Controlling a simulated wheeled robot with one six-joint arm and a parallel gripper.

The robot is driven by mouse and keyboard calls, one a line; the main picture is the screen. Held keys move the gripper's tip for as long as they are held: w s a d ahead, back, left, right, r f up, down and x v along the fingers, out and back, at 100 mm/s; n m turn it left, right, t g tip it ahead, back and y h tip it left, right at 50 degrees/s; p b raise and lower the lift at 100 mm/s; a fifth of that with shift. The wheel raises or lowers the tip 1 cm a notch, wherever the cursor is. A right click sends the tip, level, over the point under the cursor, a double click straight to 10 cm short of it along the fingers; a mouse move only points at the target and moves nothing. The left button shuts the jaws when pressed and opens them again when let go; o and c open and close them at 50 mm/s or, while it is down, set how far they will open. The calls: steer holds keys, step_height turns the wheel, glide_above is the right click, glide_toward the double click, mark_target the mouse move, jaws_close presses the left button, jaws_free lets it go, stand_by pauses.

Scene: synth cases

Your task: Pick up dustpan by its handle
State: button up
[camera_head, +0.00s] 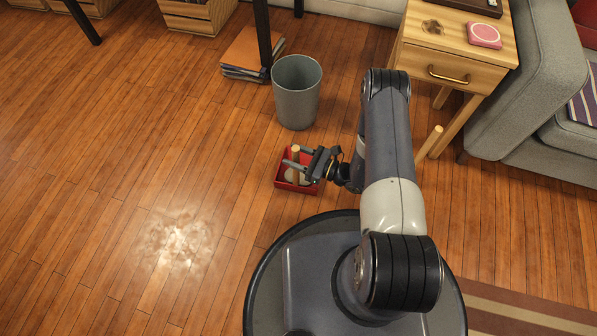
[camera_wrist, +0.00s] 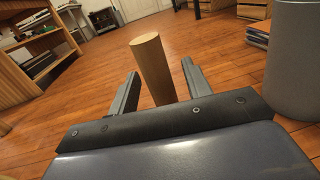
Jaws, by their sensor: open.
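The red dustpan (camera_head: 280,183) lies on the wooden floor in front of my base in the head view. Its light wooden handle (camera_wrist: 152,62) stands up, slightly tilted, in the wrist view. My gripper (camera_head: 296,161) is over the dustpan and partly hides it. In the wrist view my gripper's two fingers (camera_wrist: 160,84) are open, one on each side of the handle, with visible gaps. A pale rounded shape shows within the red pan, but I cannot tell what it is. The red pan is hidden in the wrist view.
A grey bin (camera_head: 297,95) stands just behind the dustpan, and it also shows at the right of the wrist view (camera_wrist: 292,65). A wooden side table (camera_head: 460,45) and grey sofa (camera_head: 540,100) stand to the right. The floor (camera_head: 130,180) to the left is clear.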

steer(key=shift+c, duration=0.5)
jaws_close()
steer(key=shift+r, duration=0.1)
